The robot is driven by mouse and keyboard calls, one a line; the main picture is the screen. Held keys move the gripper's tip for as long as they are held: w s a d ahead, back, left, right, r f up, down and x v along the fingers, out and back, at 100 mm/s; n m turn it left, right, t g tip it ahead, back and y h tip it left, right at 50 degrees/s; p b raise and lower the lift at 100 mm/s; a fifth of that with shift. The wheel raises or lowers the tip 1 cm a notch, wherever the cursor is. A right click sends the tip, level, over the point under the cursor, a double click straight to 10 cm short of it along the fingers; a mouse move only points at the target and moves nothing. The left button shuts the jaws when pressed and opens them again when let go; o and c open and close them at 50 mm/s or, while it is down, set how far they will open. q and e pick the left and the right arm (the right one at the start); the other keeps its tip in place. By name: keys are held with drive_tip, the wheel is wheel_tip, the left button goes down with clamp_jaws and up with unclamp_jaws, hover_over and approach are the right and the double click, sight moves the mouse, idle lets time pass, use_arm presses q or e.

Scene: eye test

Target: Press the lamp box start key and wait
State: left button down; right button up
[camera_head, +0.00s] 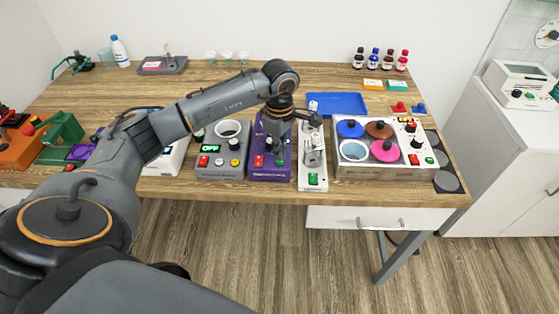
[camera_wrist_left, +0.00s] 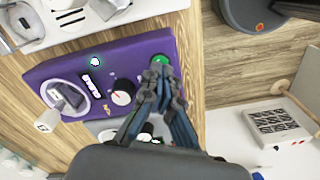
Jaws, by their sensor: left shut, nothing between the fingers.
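A purple box (camera_head: 257,172) stands near the table's front edge and also shows in the left wrist view (camera_wrist_left: 60,64). In that view it carries a green key (camera_wrist_left: 161,60), a black knob (camera_wrist_left: 122,92) and a small lit white lamp (camera_wrist_left: 95,62). I cannot read its label well enough to be sure it is the lamp box. My left gripper (camera_head: 280,158) is shut and empty, pointing down over the purple box's front right part. In the left wrist view its fingertips (camera_wrist_left: 160,74) are close beside the green key. I cannot tell whether they touch it.
A grey box (camera_head: 217,171) with a lit display stands left of the purple box. A white device (camera_head: 313,170) stands right of it, then a box with several coloured discs (camera_head: 345,171). A blue tray (camera_head: 340,103) lies behind. Bottles (camera_head: 374,60) line the back.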

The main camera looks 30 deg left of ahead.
use_arm(q)
drive_tip(key=shift+f+b, duration=0.75)
drive_tip(key=shift+f, duration=0.2)
drive_tip(key=shift+r, duration=0.1)
idle(0.4)
wheel_tip(320, 180, up, 8)
drive_tip(key=p, duration=0.4)
idle(0.4)
idle(0.4)
